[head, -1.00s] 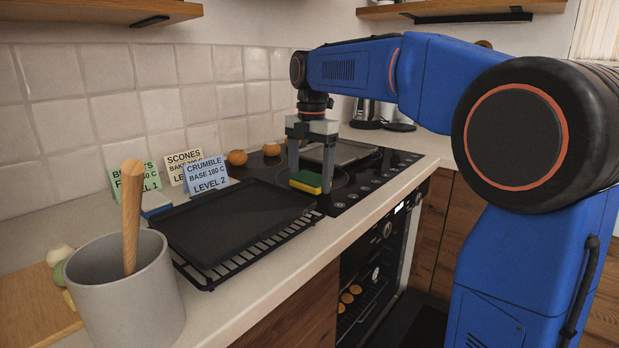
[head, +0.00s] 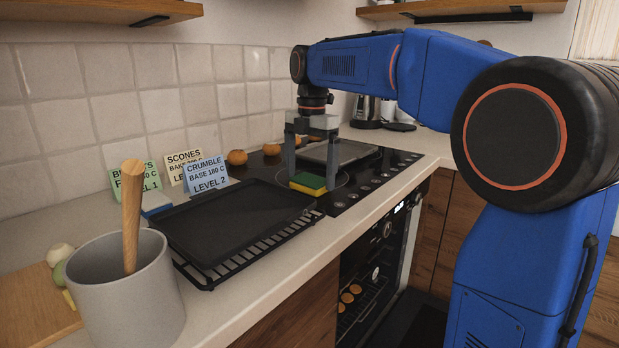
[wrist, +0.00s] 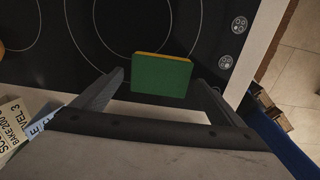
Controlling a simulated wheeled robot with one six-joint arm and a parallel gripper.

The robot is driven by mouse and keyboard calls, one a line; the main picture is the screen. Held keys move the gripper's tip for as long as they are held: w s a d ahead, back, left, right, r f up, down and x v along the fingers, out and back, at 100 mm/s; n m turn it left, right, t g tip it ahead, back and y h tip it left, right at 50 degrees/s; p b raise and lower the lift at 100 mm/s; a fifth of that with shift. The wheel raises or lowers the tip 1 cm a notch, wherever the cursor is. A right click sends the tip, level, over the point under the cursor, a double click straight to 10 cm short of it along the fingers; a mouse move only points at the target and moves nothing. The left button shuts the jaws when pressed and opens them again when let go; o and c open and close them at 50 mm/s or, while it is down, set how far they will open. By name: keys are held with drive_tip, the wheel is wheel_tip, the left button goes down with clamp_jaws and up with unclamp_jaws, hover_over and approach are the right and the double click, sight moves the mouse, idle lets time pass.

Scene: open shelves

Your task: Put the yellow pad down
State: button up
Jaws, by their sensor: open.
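The yellow pad (head: 308,186) has a green top face and yellow sides. It lies flat on the black hob, beside the right end of the dark baking tray. In the wrist view the pad (wrist: 162,75) shows its green face, with a thin yellow edge along the top. My gripper (head: 311,170) is open above the pad, pointing down. In the wrist view the two fingers of my gripper (wrist: 160,78) stand apart on either side of the pad, with a gap on each side.
The black baking tray (head: 232,220) sits on a wire rack left of the pad. A grey utensil pot (head: 120,290) stands at the front left. Label cards (head: 206,175) stand behind the tray. A flat metal pan (head: 338,153) rests on the hob behind the gripper.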

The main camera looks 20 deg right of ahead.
sight(311, 179)
wheel_tip(311, 179, up, 10)
drive_tip(key=shift+d+r, duration=0.15)
drive_tip(key=shift+r, duration=0.1)
idle(0.4)
